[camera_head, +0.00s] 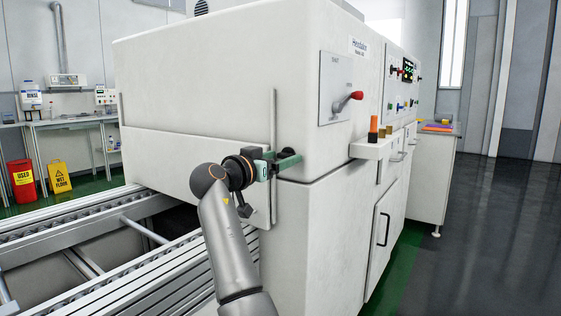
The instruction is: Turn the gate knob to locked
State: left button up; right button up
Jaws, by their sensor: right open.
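A red-ended lever knob (354,97) sits on a light grey plate (335,75) on the side wall of the big white machine. The plate carries small lettering that is too small to read. The knob's red end points to the right. My right gripper (284,161) is by the machine's near corner, to the left of and below the knob and apart from it. It is open, and I see nothing held in it. The arm and wrist hide part of the machine's lower front. My left gripper is not in view.
The white machine (200,75) fills the middle. A thin vertical rail (274,105) stands close to my gripper. A small shelf (370,150) with orange and dark pieces juts out below the knob. Conveyor rails (80,225) lie at left. The dark floor at right is clear.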

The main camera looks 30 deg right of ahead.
jog(key=shift+d, duration=0.2)
grip_shut()
dwell(0.6)
